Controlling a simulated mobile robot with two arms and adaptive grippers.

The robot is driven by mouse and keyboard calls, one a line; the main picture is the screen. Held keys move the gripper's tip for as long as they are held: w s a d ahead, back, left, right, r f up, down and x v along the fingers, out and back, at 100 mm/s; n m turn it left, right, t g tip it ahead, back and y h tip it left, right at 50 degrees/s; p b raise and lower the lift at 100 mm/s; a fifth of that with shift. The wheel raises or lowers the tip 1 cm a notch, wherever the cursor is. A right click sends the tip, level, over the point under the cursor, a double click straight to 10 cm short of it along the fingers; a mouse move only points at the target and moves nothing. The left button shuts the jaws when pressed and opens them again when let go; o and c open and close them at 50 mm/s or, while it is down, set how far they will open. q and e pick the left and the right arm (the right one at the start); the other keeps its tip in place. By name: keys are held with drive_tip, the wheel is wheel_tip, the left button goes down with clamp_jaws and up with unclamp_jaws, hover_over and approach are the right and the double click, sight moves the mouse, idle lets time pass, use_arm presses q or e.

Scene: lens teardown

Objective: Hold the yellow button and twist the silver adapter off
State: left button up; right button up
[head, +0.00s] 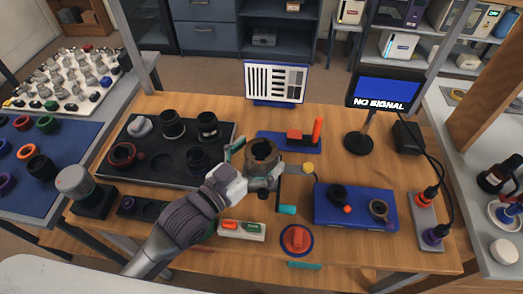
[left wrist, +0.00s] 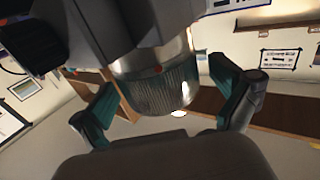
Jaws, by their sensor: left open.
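The silver adapter (left wrist: 158,88) is a ribbed metal cylinder with a red dot, seen between my fingers in the left wrist view. In the head view it appears to belong to the upright dark grey cylinder with a brown open top (head: 262,150), mid-table. My left gripper (head: 250,164) is open around it, with teal fingers on either side; the left wrist view shows gaps between fingers and metal. The yellow button (head: 308,168) is at the right end of a grey bar beside the cylinder. My right gripper is not in view.
A black tray (head: 150,179) with lens parts lies left. A blue box (head: 355,211) with rings is at right. A red round knob (head: 297,238) is in front. A blue tray with an orange tool (head: 317,131) is behind. A monitor (head: 385,93) stands at back right.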

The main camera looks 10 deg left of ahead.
use_arm(q)
drive_tip(key=shift+w+d, duration=0.2)
drive_tip(key=shift+w, duration=0.1)
drive_tip(key=shift+c, duration=0.3)
drive_tip(key=c, duration=1.1)
drive_tip(key=shift+c, duration=0.4)
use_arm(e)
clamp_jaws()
